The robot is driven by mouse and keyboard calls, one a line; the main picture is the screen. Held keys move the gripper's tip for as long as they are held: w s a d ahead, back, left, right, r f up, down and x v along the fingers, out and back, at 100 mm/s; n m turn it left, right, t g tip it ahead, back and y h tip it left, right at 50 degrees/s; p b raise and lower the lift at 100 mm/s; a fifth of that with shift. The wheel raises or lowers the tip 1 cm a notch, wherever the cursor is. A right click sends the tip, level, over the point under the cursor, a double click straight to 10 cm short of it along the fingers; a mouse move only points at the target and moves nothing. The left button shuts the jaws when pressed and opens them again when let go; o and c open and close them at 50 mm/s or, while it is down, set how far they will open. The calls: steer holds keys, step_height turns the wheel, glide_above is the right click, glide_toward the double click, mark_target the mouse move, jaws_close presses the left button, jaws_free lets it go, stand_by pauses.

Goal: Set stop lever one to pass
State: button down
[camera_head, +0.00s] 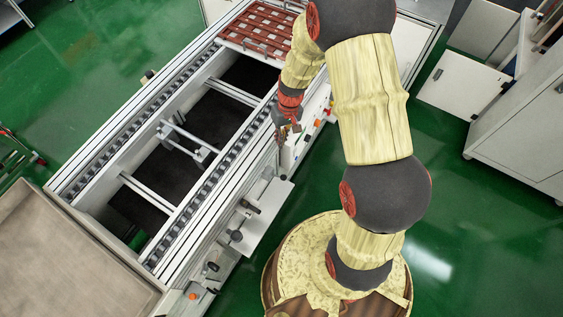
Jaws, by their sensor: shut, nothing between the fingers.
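The conveyor (187,208) runs diagonally from lower left to upper middle. Small dark knobs or levers (236,236) sit along its right side, near a white plate (258,222). I cannot tell which of them is stop lever one or how it is set. My gripper (281,143) is shut and empty. It points down beside the conveyor's right rail, above and beyond the white plate. Small coloured parts show on the side panel to the right of my gripper, partly hidden by my arm.
A red-brown slatted tray (262,28) lies at the conveyor's far end. A grey bin (75,265) stands at lower left. White cabinets (525,120) stand at right, one with an open door (462,88). Green floor is clear at lower right.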

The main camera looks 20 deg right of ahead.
steer(key=s+a+f+b, duration=0.1)
steer(key=s+f+b, duration=0.3)
steer(key=f, duration=0.6)
steer(key=shift+s+a+f, duration=0.2)
steer(key=shift+a+f, duration=0.1)
steer(key=shift+a, duration=0.05)
